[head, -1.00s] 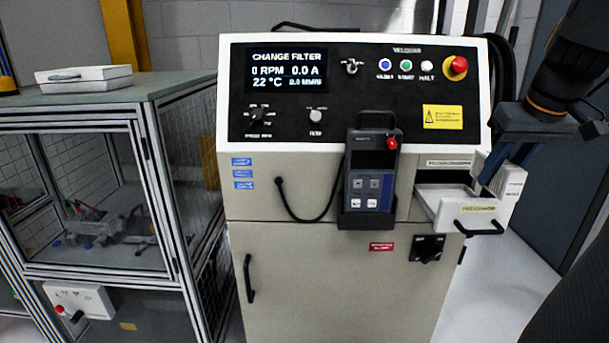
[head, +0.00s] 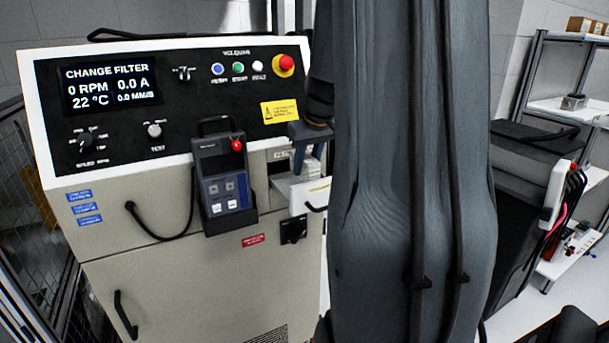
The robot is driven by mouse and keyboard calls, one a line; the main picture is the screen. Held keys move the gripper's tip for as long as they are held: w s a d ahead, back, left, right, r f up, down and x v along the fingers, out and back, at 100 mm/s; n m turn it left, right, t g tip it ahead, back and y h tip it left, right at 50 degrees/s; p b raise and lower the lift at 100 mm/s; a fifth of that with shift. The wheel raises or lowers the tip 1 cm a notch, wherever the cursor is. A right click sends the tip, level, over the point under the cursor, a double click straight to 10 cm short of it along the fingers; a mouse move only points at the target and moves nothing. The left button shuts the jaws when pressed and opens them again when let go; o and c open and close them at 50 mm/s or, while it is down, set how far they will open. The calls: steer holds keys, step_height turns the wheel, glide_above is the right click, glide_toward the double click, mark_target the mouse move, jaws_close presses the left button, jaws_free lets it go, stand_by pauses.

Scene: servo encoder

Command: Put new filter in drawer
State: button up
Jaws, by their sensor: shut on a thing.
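The open drawer (head: 308,196) is a white-fronted tray with a dark handle, pulled out at the right side of the beige machine. My gripper (head: 300,158) is at the drawer, with one blue finger showing above the tray. It is shut on the new filter, a white block seen more clearly in the earlier view; my arm now hides most or all of it. I cannot tell whether the filter touches the drawer floor. The machine's display (head: 110,87) reads CHANGE FILTER.
A handheld control unit (head: 222,180) hangs on the machine front left of the drawer, with a looping cable. A red stop button (head: 286,63) sits on the panel. A dark cart (head: 530,190) and shelves (head: 565,105) stand at right.

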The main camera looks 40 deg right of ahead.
mark_target(304, 176)
steer(key=shift+f, duration=1.55)
steer(key=shift+w+f+p, duration=0.35)
steer(key=shift+f+p, duration=0.1)
steer(key=shift+p, duration=0.15)
steer(key=shift+d, duration=0.1)
steer(key=shift+f, duration=0.15)
steer(key=o, duration=1.2)
steer(key=shift+c, duration=0.2)
